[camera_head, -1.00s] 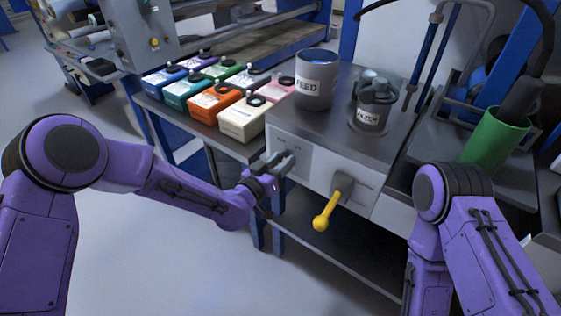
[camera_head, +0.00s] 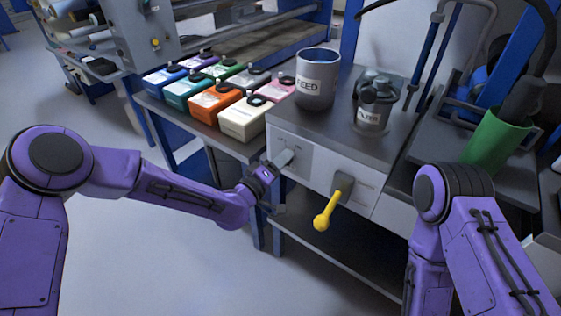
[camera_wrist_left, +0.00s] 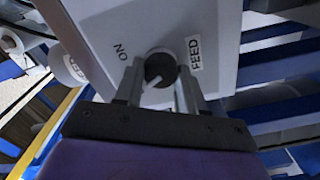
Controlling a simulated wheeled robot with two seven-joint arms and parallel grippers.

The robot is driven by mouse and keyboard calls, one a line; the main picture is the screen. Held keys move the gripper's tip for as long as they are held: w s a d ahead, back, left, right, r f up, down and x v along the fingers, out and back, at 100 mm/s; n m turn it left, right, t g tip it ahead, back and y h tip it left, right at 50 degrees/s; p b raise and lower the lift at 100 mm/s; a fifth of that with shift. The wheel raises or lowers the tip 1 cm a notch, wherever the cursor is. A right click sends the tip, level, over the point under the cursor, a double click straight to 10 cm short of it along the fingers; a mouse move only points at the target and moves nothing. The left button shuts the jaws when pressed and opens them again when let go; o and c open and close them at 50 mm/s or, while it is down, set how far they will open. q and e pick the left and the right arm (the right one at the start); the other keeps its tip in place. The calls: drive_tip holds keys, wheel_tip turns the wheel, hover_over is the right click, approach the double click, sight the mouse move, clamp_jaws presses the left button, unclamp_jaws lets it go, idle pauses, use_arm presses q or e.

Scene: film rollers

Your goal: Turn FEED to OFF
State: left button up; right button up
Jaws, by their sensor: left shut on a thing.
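The FEED knob (camera_wrist_left: 160,68) is a dark round knob with a pale pointer line, on a light panel (camera_wrist_left: 205,25). In the left wrist view the line points down and left. The FEED label (camera_wrist_left: 195,54) is to the knob's right and the ON mark (camera_wrist_left: 121,51) to its upper left; I see no OFF mark. My left gripper (camera_head: 284,158) is at the cabinet's front panel; in the wrist view its fingers (camera_wrist_left: 160,80) are shut on the knob, one on each side. In the head view the gripper hides the knob. My right gripper is out of view.
A yellow-ended lever (camera_head: 328,212) sticks out of the cabinet front, right of my left gripper. A grey FEED container (camera_head: 316,88) and a FILTER container (camera_head: 371,108) stand on the cabinet top. Several coloured boxes (camera_head: 243,119) are to the left.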

use_arm(q)
drive_tip(key=shift+n, duration=0.7)
drive_tip(key=o, duration=1.1)
drive_tip(key=shift+w, duration=0.1)
drive_tip(key=shift+c, duration=0.2)
drive_tip(key=v, duration=1)
drive_tip(key=shift+s+a, duration=0.2)
